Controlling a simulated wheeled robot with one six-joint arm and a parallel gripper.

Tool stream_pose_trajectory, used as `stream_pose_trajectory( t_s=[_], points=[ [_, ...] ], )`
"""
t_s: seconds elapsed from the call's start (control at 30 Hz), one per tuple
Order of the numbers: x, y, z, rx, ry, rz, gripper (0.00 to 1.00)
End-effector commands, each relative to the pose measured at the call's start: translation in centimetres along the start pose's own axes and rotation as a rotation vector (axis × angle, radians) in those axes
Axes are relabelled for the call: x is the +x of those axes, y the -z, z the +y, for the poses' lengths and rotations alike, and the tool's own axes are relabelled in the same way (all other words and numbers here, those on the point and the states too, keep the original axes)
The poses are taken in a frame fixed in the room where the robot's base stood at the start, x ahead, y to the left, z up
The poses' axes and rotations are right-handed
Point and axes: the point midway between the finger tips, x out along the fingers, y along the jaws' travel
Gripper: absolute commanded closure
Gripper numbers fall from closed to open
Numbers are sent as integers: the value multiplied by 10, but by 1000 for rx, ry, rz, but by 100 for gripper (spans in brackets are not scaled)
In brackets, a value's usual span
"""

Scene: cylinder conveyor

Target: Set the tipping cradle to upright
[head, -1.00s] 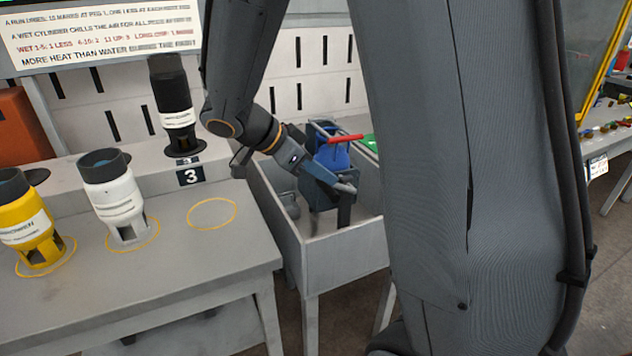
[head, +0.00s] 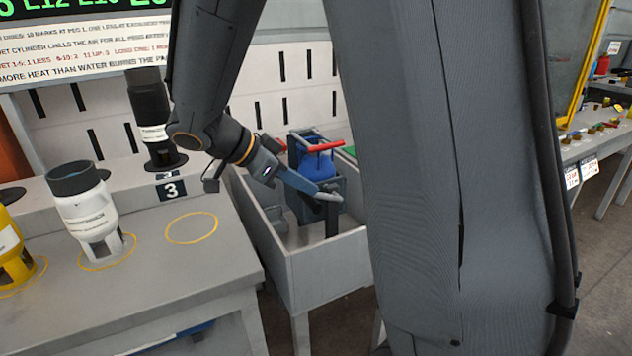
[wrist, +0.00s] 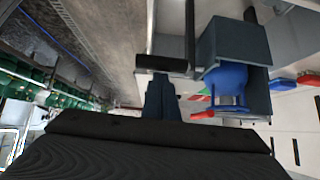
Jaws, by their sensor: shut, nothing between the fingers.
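The tipping cradle (head: 298,158) is a blue-grey box-like frame inside a grey trough. It holds a blue cylinder (head: 319,166) with a red bar (head: 325,147) across its top. In the wrist view the cradle (wrist: 235,42) and the blue cylinder (wrist: 226,78) show right of my fingers. My gripper (head: 328,188) is shut and empty at the cradle's near side, close to a dark post with a short bar on top. In the wrist view my gripper (wrist: 162,88) meets or overlaps a dark bar (wrist: 163,64); I cannot tell whether they touch. The cradle's tilt is unclear.
The trough (head: 320,268) has raised walls around the cradle. On the left bench stand a white cylinder (head: 88,215), a yellow cylinder (head: 14,252) and a black cylinder (head: 152,118). An empty yellow ring (head: 191,228) marks the bench. My arm hides much of the right.

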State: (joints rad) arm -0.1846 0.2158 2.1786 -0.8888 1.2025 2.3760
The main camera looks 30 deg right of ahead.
Motion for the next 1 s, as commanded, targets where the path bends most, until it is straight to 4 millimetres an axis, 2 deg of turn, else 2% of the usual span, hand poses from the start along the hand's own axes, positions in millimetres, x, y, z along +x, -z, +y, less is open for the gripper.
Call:
stream_pose_trajectory(
  t_s=[0.03,0.47,0.57,0.67,0.87,1.0],
  points=[
    [8,-29,8,-22,-19,-42,100],
    [2,-38,3,-27,-19,-30,100],
    [-4,-30,2,-26,-14,-24,100],
    [-12,-12,3,-21,-5,-17,100],
    [-26,39,10,4,14,-9,100],
    [-29,30,10,6,11,-21,100]
  ],
)
